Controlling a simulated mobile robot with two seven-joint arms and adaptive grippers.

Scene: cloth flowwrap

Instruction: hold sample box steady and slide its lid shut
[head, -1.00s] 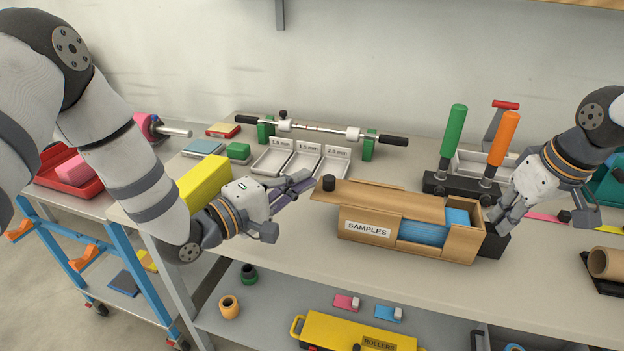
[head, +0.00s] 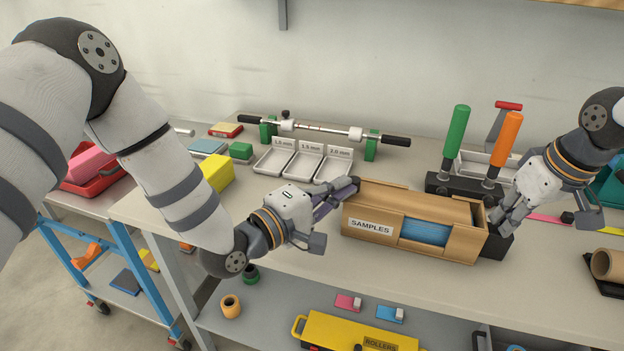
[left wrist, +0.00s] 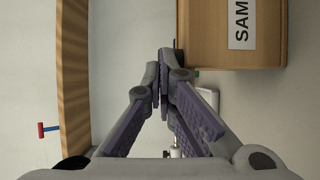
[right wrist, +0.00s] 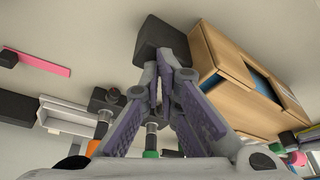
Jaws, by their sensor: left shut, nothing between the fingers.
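The wooden sample box (head: 362,240) stands on the bench with a SAMPLES label on its front. Blue contents show through its front opening. Its wooden lid (head: 415,199) lies over the top, covering most or all of it; the far right end is hard to make out. A black knob (head: 355,183) is at the lid's left end. My left gripper (head: 350,191) is shut and empty, its tips against or very near the lid's left end. My right gripper (head: 493,224) is shut, its tips at the box's right end; whether they touch is unclear. The box also shows in the right wrist view (right wrist: 225,65).
A black block (head: 498,243) sits against the box's right end. Behind it stands a black holder with green (head: 455,135) and orange (head: 503,140) handled tools. Labelled trays (head: 305,165) and a yellow block (head: 217,173) lie left. The bench in front of the box is narrow.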

